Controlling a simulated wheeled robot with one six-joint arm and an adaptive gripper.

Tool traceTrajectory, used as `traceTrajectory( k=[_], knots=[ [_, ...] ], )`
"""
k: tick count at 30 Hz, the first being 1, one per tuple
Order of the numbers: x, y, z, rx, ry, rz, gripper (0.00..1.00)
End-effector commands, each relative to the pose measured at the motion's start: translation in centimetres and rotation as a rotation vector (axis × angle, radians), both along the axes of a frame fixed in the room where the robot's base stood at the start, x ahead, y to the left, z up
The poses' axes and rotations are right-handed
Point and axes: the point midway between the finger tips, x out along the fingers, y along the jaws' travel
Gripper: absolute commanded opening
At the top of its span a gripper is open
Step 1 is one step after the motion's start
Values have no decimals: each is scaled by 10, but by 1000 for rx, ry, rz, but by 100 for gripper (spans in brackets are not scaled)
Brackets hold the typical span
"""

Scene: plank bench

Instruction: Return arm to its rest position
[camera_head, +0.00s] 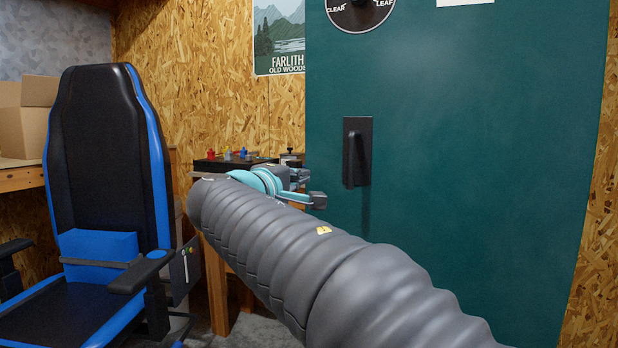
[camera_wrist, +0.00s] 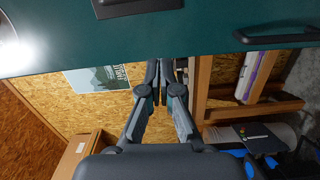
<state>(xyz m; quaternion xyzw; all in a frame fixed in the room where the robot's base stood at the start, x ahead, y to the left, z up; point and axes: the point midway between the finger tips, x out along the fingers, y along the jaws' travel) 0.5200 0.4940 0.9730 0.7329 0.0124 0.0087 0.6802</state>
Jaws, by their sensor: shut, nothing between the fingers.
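My arm, in a ribbed grey sleeve, stretches across the camera_head view from the lower right to the middle. At its far end is my gripper (camera_head: 318,198), teal and grey, in front of the left part of the dark green door (camera_head: 480,150). In the wrist view my gripper (camera_wrist: 166,66) has its two fingers together, with nothing between them. The fingertips appear just below the door's edge in that view; I cannot tell the distance to the door. The black door handle (camera_head: 356,152) is close to the gripper in the picture, with a visible gap.
A black and blue chair (camera_head: 105,170) stands at the left, with a cardboard box (camera_head: 22,120) on a shelf behind it. A wooden bench (camera_head: 215,270) with small coloured items is behind my gripper. A poster (camera_head: 279,38) hangs on the chipboard wall.

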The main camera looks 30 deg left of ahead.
Motion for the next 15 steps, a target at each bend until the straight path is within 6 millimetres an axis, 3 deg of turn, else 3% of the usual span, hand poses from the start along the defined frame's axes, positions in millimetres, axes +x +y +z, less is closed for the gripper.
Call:
traceTrajectory(
  k=[5, 15],
  knots=[
    [-10, -1, 0, 0, 0, 0, 0],
    [-11, -1, 0, 0, 0, 0, 0]
  ],
)
